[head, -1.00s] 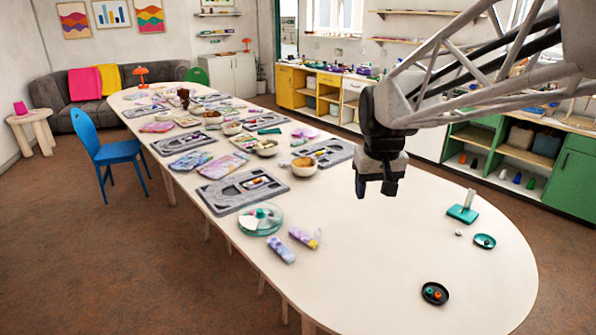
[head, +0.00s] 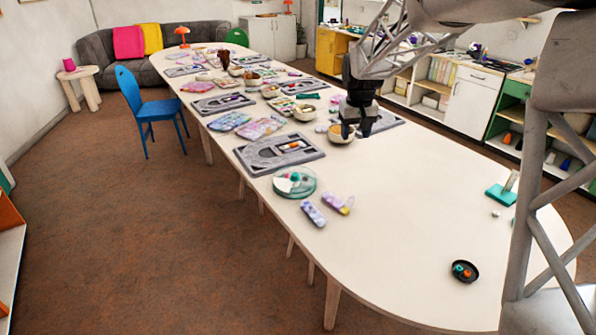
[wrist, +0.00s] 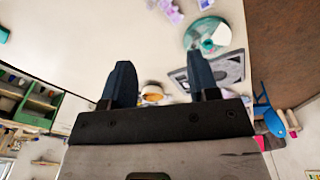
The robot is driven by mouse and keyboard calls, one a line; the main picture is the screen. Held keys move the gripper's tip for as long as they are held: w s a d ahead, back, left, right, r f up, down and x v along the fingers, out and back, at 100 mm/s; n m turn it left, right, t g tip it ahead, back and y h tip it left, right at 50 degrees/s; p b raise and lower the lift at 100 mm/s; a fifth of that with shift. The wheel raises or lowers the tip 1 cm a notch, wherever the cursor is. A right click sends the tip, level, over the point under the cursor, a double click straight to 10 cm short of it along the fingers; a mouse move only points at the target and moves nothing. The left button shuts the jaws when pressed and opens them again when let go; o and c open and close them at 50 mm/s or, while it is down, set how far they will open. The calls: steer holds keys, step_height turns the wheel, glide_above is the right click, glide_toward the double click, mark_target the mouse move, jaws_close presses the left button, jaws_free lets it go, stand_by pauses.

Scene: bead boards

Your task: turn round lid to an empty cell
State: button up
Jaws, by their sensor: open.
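A round box with a teal rim and a clear lid (head: 295,183) sits near the table's left edge. White shows through part of its top, but the cells are too small to make out in the head view. It also shows in the wrist view (wrist: 207,36), to the upper right, past my fingers. My gripper (head: 358,132) is open and empty, above the table beyond the box and to its right. In the wrist view both dark fingers (wrist: 160,85) stand apart with nothing between them.
A grey bead board (head: 312,152) lies just beyond the box. Two purple packets (head: 314,214) lie in front of it. A bowl (head: 341,138) is close under my gripper. A black dish (head: 464,271) and a teal stand (head: 501,194) are at right; the middle right is bare.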

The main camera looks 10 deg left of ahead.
steer(key=w+a+f+n, duration=0.1)
steer(key=w+a+f, duration=1)
steer(key=w, duration=0.1)
steer(key=n, duration=0.2)
glide_above(294, 174)
steer(key=shift+g, duration=0.4)
step_height(294, 174, down, 13)
steer(key=shift+s+r, duration=0.15)
steer(key=shift+r, duration=0.05)
steer(key=shift+f, duration=0.1)
steer(key=shift+d+f, duration=0.1)
steer(key=shift+f, duration=3.75)
steer(key=shift+c, duration=0.5)
jaws_close()
